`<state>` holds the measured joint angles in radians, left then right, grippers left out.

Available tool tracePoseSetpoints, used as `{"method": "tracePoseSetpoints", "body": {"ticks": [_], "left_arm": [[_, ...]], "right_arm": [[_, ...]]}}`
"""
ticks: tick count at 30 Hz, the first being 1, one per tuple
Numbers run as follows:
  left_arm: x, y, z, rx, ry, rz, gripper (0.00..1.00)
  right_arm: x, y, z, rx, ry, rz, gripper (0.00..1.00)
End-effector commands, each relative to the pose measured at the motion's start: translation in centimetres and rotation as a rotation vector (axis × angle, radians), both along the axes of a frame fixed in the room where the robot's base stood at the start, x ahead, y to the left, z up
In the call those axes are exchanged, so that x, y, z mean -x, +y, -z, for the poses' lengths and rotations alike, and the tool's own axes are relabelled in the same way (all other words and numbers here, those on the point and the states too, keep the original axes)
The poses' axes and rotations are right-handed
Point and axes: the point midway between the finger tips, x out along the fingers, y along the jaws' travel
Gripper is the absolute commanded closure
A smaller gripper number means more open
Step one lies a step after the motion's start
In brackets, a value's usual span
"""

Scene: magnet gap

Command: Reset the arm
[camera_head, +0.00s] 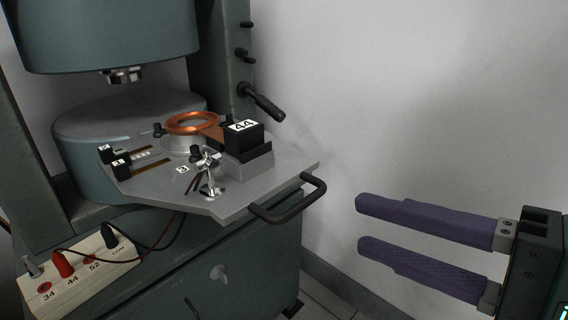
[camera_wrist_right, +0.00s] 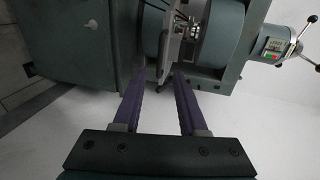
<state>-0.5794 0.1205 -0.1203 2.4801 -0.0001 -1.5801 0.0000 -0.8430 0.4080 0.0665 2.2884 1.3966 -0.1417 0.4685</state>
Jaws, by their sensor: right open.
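My right gripper (camera_head: 360,224) has two purple fingers. It is open and empty at the right of the head view, apart from the machine, with white wall behind it. In the right wrist view my right gripper (camera_wrist_right: 158,72) shows its two fingers spread, with nothing between them and the machine beyond. My left gripper is in neither view.
A teal machine (camera_head: 110,35) stands at the left. Its grey plate (camera_head: 245,200) holds a copper ring (camera_head: 193,123) and a black block marked 44 (camera_head: 243,137). A black handle (camera_head: 290,205) sticks out in front. A socket box (camera_head: 80,272) sits lower left. Room around my right gripper is clear.

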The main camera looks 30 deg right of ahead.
Motion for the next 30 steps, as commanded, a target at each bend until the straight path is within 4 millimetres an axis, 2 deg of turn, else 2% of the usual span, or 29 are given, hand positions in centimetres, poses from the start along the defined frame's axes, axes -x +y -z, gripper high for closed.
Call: {"method": "tracePoseSetpoints", "body": {"ticks": [17,20,23,26,30], "left_arm": [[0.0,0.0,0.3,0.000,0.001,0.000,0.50],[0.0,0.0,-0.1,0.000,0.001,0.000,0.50],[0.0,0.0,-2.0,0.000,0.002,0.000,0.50],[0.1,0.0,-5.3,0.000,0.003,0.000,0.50],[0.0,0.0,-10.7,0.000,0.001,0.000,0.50]], "right_arm": [[0.5,-0.1,-0.2,0.000,0.000,-0.001,0.58],[0.5,0.1,-0.6,0.006,-0.001,-0.009,0.58],[0.6,1.0,-2.3,0.047,-0.005,-0.054,0.58],[1.1,2.7,-5.2,0.139,-0.011,-0.146,0.58],[2.1,5.5,-9.3,0.325,-0.013,-0.314,0.58]]}}
